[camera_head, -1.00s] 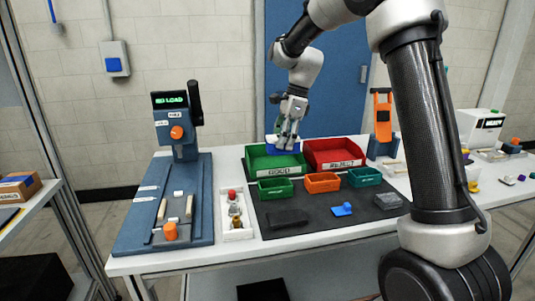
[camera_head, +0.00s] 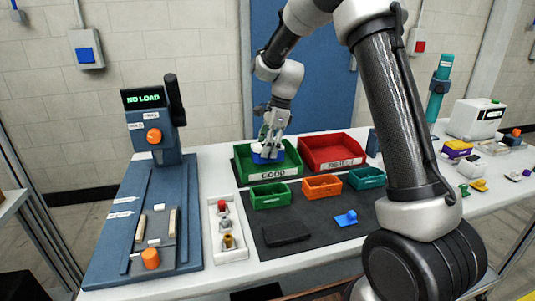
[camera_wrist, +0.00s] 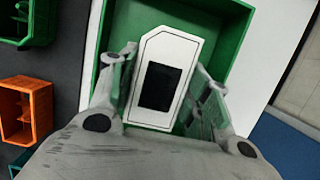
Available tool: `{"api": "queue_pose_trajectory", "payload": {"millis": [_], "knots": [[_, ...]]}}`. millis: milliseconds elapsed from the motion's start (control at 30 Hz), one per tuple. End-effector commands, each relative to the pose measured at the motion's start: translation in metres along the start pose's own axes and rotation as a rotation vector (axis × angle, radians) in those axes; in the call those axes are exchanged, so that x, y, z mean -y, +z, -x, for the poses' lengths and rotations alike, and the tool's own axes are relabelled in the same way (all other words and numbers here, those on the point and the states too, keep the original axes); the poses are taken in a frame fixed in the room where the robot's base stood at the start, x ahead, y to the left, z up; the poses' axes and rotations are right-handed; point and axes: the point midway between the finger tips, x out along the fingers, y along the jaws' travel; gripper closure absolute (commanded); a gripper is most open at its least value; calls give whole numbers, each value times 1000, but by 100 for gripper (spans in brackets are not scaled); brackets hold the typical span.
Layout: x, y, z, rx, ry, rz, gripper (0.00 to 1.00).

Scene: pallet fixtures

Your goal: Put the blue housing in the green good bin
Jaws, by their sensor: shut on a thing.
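The blue housing (camera_head: 262,159) shows as a blue edge under my gripper (camera_head: 267,151) in the head view, at the green good bin (camera_head: 272,176). In the wrist view, my gripper (camera_wrist: 162,75) is shut on the housing, whose upward face (camera_wrist: 184,50) is white with a dark rectangle in it. Its sides are mostly hidden. The green bin's walls (camera_wrist: 231,48) surround it in the wrist view. I cannot tell whether the housing touches the bin floor.
The red reject bin (camera_head: 336,164) stands right of the green bin. Small green (camera_head: 270,199), orange (camera_head: 321,190) and teal (camera_head: 367,182) bins stand in front. A blue press (camera_head: 143,225) stands left, and a white tray (camera_head: 237,252) lies beside it.

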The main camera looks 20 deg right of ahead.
Motion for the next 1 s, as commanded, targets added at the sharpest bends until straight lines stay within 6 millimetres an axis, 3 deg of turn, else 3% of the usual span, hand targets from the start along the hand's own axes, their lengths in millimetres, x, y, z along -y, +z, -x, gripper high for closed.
{"api": "queue_pose_trajectory", "payload": {"millis": [133,467,500,600,1000], "knots": [[-1,-6,-21,-1,3,0,79],[0,-7,-24,0,1,0,79],[0,-7,-25,0,1,0,50],[0,-7,-25,0,1,0,32],[0,-6,-21,0,0,1,31]]}}
